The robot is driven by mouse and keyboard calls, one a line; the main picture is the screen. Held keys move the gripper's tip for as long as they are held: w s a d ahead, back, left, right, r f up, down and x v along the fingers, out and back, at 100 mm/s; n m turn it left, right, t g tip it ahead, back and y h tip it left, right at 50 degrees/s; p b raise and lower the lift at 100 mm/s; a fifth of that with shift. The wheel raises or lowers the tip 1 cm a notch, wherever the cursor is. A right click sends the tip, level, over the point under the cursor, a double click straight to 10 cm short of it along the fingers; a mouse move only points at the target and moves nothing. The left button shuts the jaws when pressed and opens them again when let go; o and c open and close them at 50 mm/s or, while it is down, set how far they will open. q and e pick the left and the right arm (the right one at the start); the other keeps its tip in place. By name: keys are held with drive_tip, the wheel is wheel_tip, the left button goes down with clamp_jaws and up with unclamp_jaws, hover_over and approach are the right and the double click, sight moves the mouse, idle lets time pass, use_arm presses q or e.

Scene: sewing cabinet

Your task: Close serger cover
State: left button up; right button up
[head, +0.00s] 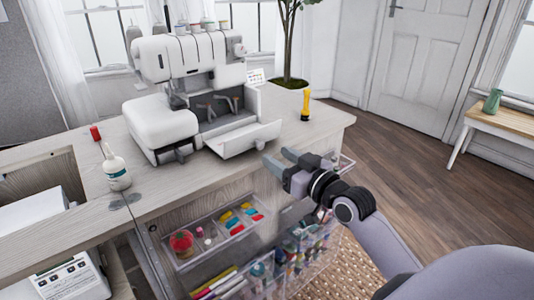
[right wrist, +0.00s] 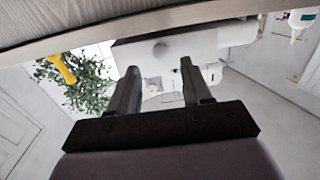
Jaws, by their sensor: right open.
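The white serger (head: 190,90) stands on the cabinet top in the head view. Its front cover (head: 243,138) is folded down and open, and the looper area behind it is exposed. My right gripper (head: 275,163) is open and empty, in front of the cabinet's front edge, just to the front right of the cover and apart from it. In the right wrist view, the two fingers (right wrist: 155,88) are spread, with the serger (right wrist: 180,45) beyond them, appearing upside down. My left gripper is not in view.
A yellow-handled tool (head: 305,105) stands on the cabinet top to the right. Open clear drawers (head: 215,235) with sewing supplies lie below my right gripper. A potted plant (head: 287,45) stands behind.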

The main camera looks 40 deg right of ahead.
sight(262, 147)
drive_tip(key=shift+w+a+b, duration=0.15)
drive_tip(key=shift+w+b, duration=0.05)
drive_tip(key=shift+w, duration=1.1)
drive_tip(key=shift+w+a+b, duration=0.1)
drive_tip(key=shift+w+b, duration=0.05)
drive_tip(key=shift+w, duration=1.1)
drive_tip(key=shift+c, duration=0.3)
clamp_jaws()
